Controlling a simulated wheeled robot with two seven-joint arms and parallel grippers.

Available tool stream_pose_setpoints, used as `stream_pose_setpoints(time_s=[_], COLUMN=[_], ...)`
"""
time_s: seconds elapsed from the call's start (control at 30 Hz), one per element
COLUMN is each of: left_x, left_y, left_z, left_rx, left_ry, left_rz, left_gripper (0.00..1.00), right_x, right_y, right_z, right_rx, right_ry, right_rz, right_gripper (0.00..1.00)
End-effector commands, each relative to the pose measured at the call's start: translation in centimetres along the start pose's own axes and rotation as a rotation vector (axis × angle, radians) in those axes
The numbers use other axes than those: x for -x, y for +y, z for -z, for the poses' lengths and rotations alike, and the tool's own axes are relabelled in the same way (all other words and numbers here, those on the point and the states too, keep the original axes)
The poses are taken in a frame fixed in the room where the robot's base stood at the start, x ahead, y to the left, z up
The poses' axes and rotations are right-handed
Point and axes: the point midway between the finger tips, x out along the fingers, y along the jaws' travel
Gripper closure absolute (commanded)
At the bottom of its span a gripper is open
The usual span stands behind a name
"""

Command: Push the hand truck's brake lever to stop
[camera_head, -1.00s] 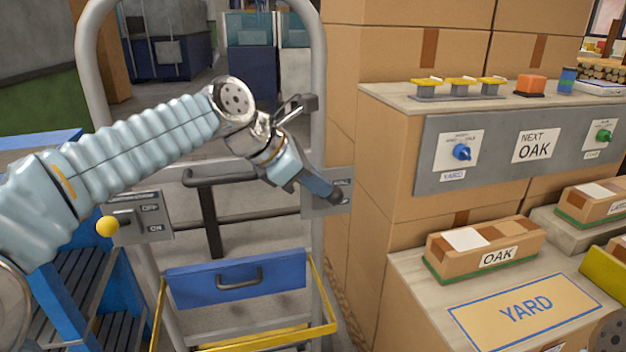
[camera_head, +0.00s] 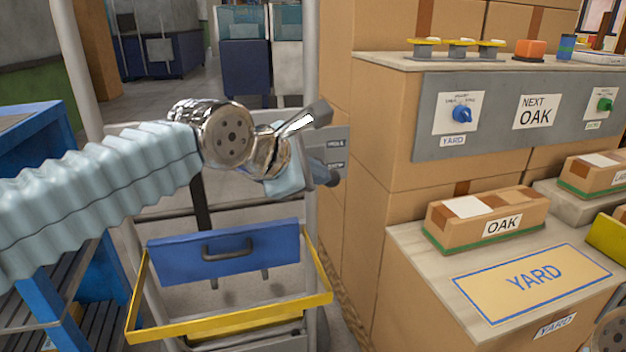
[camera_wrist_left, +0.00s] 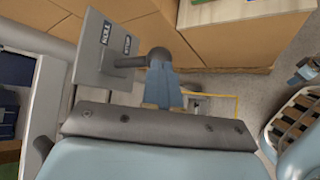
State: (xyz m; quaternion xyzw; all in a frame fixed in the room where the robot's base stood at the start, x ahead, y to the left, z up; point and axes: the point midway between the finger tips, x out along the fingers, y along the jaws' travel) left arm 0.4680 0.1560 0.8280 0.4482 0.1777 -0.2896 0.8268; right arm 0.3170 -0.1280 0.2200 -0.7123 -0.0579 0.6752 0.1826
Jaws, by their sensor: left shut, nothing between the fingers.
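The brake plate (camera_head: 338,143) is a grey panel on the right post of the hand truck (camera_head: 310,60). It also fills the upper left of the left wrist view (camera_wrist_left: 100,50), with labels reading ROLL and STOP. The brake lever (camera_wrist_left: 158,57) is a dark bar with a rounded knob, sticking out from beside the STOP label. My left gripper (camera_wrist_left: 162,82) is shut and empty, its blue fingertips right at the knob; whether they touch I cannot tell. In the head view, my left gripper (camera_head: 318,178) is partly hidden behind my wrist.
Stacked cartons (camera_head: 390,130) stand close to the right, with a control panel (camera_head: 495,115) and an OAK block (camera_head: 490,218). Blue shelving (camera_head: 40,290) stands at the left.

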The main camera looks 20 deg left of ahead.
Motion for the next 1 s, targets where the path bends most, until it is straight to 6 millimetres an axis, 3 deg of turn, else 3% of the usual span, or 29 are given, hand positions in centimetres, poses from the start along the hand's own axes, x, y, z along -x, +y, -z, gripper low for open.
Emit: stream_pose_setpoints(time_s=[0.03, 0.1, 0.4, 1.0], left_x=[-0.9, -1.2, -2.6, -1.4], left_y=[-1.2, -1.8, -3.2, -1.9], left_z=[0.9, 1.3, 2.6, 1.3], left_rx=[-0.029, -0.075, -0.120, -0.120], left_ry=[0.002, 0.003, 0.001, 0.000], left_rz=[-0.032, -0.079, -0.127, -0.125], left_gripper=[1.00, 1.00, 1.00, 1.00], right_x=[-2.0, -3.1, -6.1, -4.2], right_y=[0.6, 0.9, 1.7, 1.0], right_z=[-0.1, -0.2, -0.3, -0.3], right_rx=[0.001, 0.001, 0.002, 0.003], right_ry=[-0.003, -0.006, -0.010, -0.010], right_rz=[0.002, 0.005, 0.010, 0.010], right_gripper=[0.57, 0.57, 0.57, 0.57])
